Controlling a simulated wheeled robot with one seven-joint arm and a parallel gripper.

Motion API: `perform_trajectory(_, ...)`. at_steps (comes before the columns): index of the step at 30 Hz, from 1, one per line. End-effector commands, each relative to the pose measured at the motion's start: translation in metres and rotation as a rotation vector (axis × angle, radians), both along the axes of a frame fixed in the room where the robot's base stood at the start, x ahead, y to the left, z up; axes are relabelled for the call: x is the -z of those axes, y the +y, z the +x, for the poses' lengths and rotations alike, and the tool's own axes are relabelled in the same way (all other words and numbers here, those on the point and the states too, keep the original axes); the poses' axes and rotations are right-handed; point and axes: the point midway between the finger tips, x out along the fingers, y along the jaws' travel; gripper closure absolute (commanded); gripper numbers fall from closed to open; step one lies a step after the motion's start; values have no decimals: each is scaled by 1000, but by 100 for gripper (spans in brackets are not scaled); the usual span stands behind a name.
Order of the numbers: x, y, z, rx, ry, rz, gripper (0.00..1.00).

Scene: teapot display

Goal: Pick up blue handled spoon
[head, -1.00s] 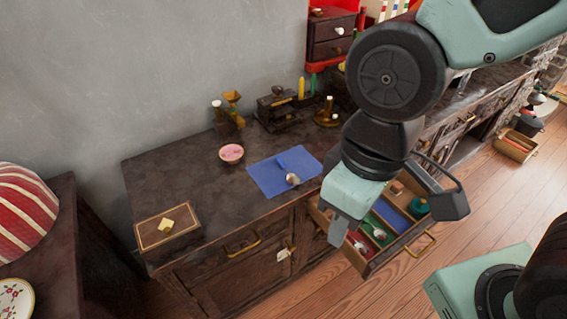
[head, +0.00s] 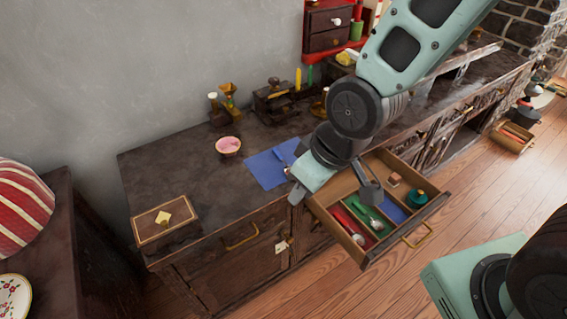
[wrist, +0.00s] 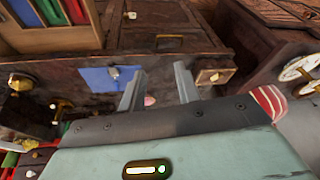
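The blue handled spoon (head: 288,170) lies on a blue mat (head: 263,173) on the dark cabinet top. Its handle blends into the mat, and my gripper stands close in front of its pale bowl. In the wrist view the spoon's bowl (wrist: 113,73) shows on the mat (wrist: 95,79), left of my fingers. My gripper (head: 335,196) is open and empty, above the cabinet's front edge and the open drawer. Its two fingers stand well apart in the wrist view (wrist: 158,85).
The open drawer (head: 352,254) has red, green and blue compartments with other spoons inside. A pink-filled bowl (head: 228,146) stands left of the mat, and a wooden box (head: 166,234) farther left. A grinder (head: 272,100) stands behind.

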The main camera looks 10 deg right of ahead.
Motion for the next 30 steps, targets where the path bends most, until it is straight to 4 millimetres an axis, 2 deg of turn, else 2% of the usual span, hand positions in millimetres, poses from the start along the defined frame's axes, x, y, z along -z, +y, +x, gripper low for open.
perform_trajectory(1,19,-3,15,18,-28,27,67)
perform_trajectory(6,66,-11,64,66,-191,132,67)
perform_trajectory(12,112,-35,101,143,-395,233,67)
perform_trajectory(16,134,-57,111,202,-527,280,67)
perform_trajectory(21,149,-80,113,267,-663,313,67)
perform_trajectory(26,152,-91,113,297,-727,324,67)
perform_trajectory(30,158,-90,120,300,-741,328,67)
